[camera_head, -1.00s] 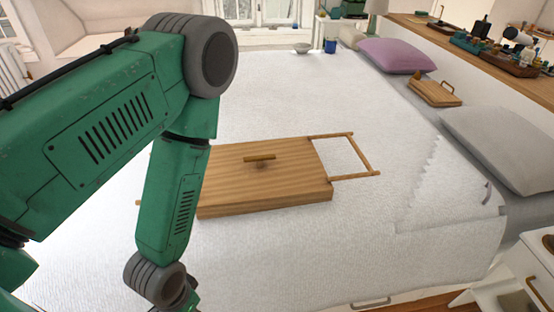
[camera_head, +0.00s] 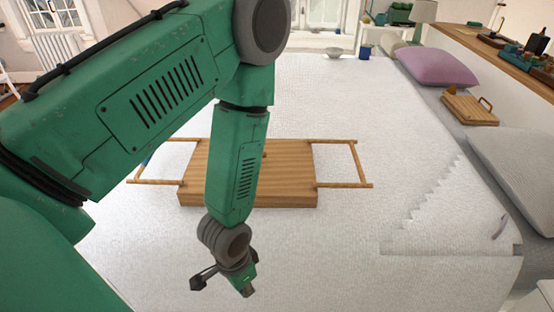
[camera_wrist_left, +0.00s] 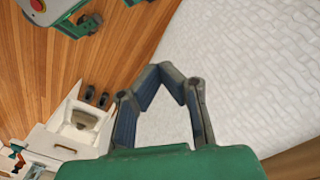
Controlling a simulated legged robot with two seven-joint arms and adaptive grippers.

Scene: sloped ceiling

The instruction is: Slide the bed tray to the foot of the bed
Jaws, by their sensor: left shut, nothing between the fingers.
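The bed tray (camera_head: 290,174) is a wooden board lying on the white bed (camera_head: 330,245), with a looped wooden frame sticking out at each side. A small knob-like handle shows on its top, partly hidden behind my left arm, which also covers the tray's middle. My left gripper (camera_head: 240,282) hangs on the near side of the tray, apart from it in the picture. In the left wrist view the gripper's fingers (camera_wrist_left: 160,70) meet at their tips with nothing between them, near the bed's edge. My right gripper is not in view.
A purple pillow (camera_head: 436,67), a grey pillow (camera_head: 515,165) and a small wooden box (camera_head: 470,109) lie along the right side. A cluttered shelf (camera_head: 520,65) runs behind them. Bare quilt surrounds the tray. The wrist view shows wooden floor (camera_wrist_left: 60,60) and a white cabinet (camera_wrist_left: 75,130).

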